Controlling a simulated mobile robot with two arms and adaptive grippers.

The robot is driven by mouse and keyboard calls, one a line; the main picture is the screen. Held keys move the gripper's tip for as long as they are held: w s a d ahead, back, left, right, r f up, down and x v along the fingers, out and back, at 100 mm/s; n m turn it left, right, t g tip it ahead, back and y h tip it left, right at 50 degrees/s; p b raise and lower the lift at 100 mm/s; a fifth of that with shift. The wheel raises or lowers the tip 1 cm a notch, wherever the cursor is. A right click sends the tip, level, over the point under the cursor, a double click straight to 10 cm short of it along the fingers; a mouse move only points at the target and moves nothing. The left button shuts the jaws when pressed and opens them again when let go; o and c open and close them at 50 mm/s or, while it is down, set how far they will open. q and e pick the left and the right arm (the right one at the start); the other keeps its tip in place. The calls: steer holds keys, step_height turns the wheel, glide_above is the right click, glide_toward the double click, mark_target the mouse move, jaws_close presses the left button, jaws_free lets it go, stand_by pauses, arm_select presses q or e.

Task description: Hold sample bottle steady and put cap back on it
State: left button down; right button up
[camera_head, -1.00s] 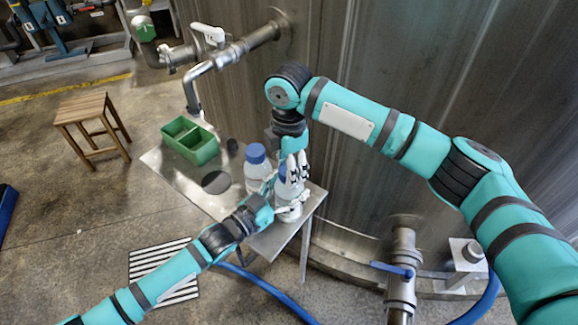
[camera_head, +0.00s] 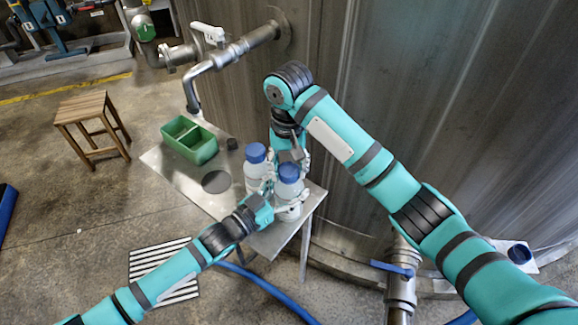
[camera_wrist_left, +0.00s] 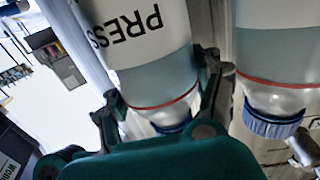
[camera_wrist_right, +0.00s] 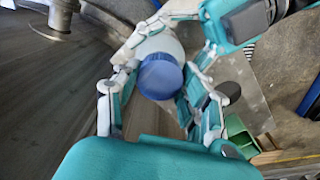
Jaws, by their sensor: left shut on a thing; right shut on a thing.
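The sample bottle (camera_head: 287,195) stands upright at the front right of the small metal table (camera_head: 250,225), with a blue cap (camera_head: 289,173) over its top. My left gripper (camera_head: 277,206) is shut on the bottle's body; in the left wrist view a bottle with a PRESS label (camera_wrist_left: 135,40) is between its fingers. My right gripper (camera_wrist_right: 162,70) is shut around the blue cap, which also shows in the right wrist view (camera_wrist_right: 160,77). The white bottle shoulder lies beyond the cap. The threads and the exact contact are hidden.
A second bottle (camera_head: 254,176) with a blue cap stands close beside the held one. A green divided tray (camera_head: 200,150) and a small dark object (camera_head: 232,144) are farther back on the table. A metal pipe (camera_head: 192,90) hangs near the table's rear; the tank wall (camera_head: 410,100) rises behind.

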steer(key=o, duration=1.4)
step_height(320, 180, up, 12)
steer(key=shift+r, duration=0.1)
arm_select(q)
steer(key=shift+c, duration=0.4)
jaws_free()
steer(key=v, duration=1.2)
